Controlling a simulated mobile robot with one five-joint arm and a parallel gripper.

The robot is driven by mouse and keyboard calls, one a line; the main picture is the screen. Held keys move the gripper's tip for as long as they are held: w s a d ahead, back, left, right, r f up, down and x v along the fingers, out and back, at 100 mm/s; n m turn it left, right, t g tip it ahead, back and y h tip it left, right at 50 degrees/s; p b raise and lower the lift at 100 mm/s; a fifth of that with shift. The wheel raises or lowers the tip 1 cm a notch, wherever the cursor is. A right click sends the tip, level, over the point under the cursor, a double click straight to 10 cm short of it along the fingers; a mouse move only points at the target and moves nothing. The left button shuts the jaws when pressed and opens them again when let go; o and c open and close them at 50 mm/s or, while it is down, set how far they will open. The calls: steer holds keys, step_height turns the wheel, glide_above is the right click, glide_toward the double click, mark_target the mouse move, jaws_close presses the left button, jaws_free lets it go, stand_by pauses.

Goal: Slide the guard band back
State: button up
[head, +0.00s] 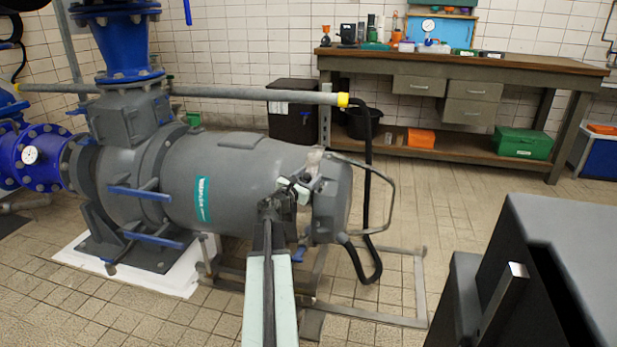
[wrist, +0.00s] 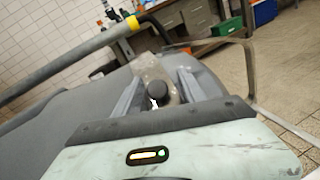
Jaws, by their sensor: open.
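A large grey pump body (head: 235,185) lies on its side in the head view. A darker grey band (head: 328,208) wraps its right end; I cannot tell for sure that this is the guard band. A pale upright tab (head: 314,160) stands on top of that end. I cannot tell whether either finger touches the tab.
A grey pipe with a yellow end (head: 343,99) runs behind the pump. A black hose (head: 368,165) and a metal loop (head: 391,190) stand at the pump's right end. A floor frame (head: 421,290) lies beyond. A workbench (head: 480,60) stands at the back.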

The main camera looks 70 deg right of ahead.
steer(key=w+a, duration=0.1)
steer(key=a, duration=0.6)
steer(key=shift+w+a, duration=0.15)
steer(key=shift+a, duration=0.15)
